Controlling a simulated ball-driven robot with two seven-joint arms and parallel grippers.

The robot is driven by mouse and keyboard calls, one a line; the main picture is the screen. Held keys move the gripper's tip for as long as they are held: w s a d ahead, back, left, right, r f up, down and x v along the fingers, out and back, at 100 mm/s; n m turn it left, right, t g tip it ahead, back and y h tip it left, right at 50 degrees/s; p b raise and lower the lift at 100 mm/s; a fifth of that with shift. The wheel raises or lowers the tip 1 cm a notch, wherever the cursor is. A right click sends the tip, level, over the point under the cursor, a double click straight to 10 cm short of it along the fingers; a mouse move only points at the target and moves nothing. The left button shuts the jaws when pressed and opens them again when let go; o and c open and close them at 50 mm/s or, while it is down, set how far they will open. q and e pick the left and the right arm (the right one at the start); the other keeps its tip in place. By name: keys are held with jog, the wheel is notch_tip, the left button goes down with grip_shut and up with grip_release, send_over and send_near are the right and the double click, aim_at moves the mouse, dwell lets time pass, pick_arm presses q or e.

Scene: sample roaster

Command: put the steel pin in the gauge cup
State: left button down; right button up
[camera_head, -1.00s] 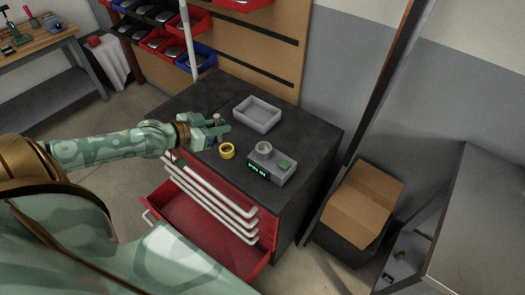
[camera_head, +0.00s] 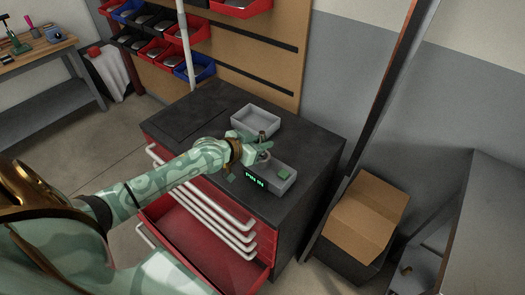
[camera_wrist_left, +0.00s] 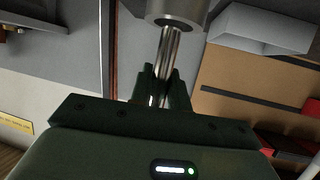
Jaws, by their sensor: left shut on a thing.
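My left gripper (camera_head: 257,145) is shut on the steel pin (camera_wrist_left: 168,55), whose shiny shaft shows between the fingers in the left wrist view. The gripper is over the gauge cup (camera_head: 263,157), a grey ring on the gauge box (camera_head: 281,182) with a green display. The wrist view is upside down; the cup (camera_wrist_left: 176,12) is at its top edge. The pin's lower end meets the cup's mouth there. I cannot tell how deep it sits. My fingers partly hide the cup in the head view. My right gripper is not in view.
A grey tray (camera_head: 256,118) stands just behind the gripper on the black cabinet top (camera_head: 310,142). The red drawer (camera_head: 200,235) is open below. A cardboard box (camera_head: 365,215) stands right of the cabinet. A pegboard with bins rises behind.

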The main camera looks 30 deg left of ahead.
pick_arm(q)
notch_tip(320, 180, down, 3)
jog(key=shift+f+b, duration=0.2)
jog(key=shift+b, duration=0.55)
jog(key=shift+r, duration=0.15)
jog(key=c, duration=1.3)
grip_release()
jog(key=shift+c, duration=0.2)
